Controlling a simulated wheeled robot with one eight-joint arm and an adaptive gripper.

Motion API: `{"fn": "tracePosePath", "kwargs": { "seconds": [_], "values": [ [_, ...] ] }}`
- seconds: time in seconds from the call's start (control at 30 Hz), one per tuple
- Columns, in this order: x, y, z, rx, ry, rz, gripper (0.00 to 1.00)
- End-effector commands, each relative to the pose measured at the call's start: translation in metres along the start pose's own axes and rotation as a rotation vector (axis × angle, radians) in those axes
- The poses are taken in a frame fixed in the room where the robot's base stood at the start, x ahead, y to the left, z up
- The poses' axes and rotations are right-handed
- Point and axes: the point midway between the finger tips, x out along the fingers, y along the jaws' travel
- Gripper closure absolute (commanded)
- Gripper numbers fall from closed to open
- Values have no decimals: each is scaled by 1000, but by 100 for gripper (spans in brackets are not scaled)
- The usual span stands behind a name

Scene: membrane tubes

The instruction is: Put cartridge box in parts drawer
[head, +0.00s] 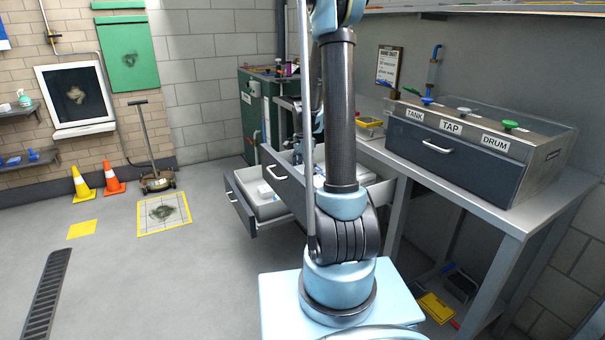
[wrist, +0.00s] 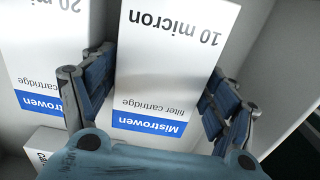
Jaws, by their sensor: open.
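In the wrist view a white cartridge box (wrist: 165,70) with a blue Mistrowen band and the print "10 micron" lies between the fingers of my gripper (wrist: 160,82). The gripper is open, with one dark blue finger on each side of the box. I cannot tell whether either finger touches it. The box is inside a pale-walled space. In the head view a drawer with a dark front (head: 284,186) stands open, and a lower drawer (head: 240,207) is also pulled out. My arm hides part of both, and my gripper cannot be made out there. I cannot tell which one is the parts drawer.
A white "20 micron" box (wrist: 45,60) stands close to the left finger, and another white box (wrist: 40,145) shows at lower left. A workbench with a dark unit (head: 460,150) stands at right.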

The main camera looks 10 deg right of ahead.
Motion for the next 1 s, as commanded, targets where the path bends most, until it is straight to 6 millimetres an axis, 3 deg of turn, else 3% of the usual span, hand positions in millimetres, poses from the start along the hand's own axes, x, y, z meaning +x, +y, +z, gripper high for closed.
{"fn": "tracePosePath", "kwargs": {
  "seconds": [0.17, 0.7, 1.0],
  "values": [
    [-14, 0, 0, 0, 0, 0, 21],
    [-100, 0, 1, -1, 0, 0, 21],
    [-120, 0, 1, -2, 0, 0, 21]
  ]
}}
